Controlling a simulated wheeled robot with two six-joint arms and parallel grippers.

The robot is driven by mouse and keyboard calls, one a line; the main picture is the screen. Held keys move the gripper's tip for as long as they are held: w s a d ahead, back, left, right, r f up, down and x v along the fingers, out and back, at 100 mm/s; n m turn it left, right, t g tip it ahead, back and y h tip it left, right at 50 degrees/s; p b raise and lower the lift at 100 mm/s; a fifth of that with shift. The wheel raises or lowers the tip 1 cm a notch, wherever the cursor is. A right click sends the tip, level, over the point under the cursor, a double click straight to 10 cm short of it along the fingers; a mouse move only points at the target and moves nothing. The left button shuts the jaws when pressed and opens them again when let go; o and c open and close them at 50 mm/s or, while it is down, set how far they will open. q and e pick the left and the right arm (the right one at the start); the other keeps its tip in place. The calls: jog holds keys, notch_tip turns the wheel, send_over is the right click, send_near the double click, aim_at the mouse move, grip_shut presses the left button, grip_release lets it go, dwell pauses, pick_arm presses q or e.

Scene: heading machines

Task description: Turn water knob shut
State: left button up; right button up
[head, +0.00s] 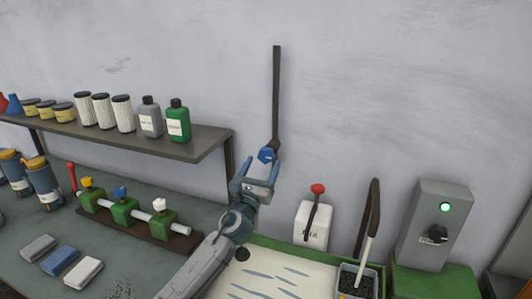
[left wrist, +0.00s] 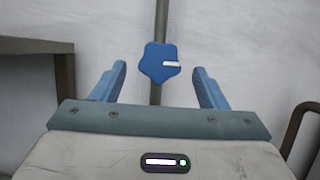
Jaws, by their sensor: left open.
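The water knob (head: 266,154) is a blue star-shaped handle on a dark vertical pipe (head: 276,95) against the wall. In the left wrist view the knob (left wrist: 155,62) sits in the middle, and its white mark points right, about level. My left gripper (head: 261,167) is open just in front of and below the knob. In the left wrist view its two blue fingers stand to the left and right of the knob, with a gap on each side. Whether the fingertips reach as deep as the knob is hard to tell. My right gripper is out of view.
A shelf (head: 200,145) with bottles and jars ends left of the pipe. Below it, a green valve manifold (head: 125,210) lies on the bench. To the right are a white box with a red-knobbed lever (head: 312,225) and a grey switch box (head: 430,215) with a green light.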

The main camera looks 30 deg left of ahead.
aim_at(265, 160)
pick_arm(q)
jog(key=x, duration=0.3)
jog(key=shift+w+a+p, duration=0.1)
jog(key=shift+w+p, duration=0.25)
jog(key=shift+w+r, duration=0.1)
jog(key=shift+w, duration=0.05)
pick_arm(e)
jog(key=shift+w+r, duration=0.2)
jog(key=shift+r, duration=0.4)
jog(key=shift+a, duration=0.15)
pick_arm(q)
jog(key=shift+c, duration=0.9)
jog(key=c, duration=0.8)
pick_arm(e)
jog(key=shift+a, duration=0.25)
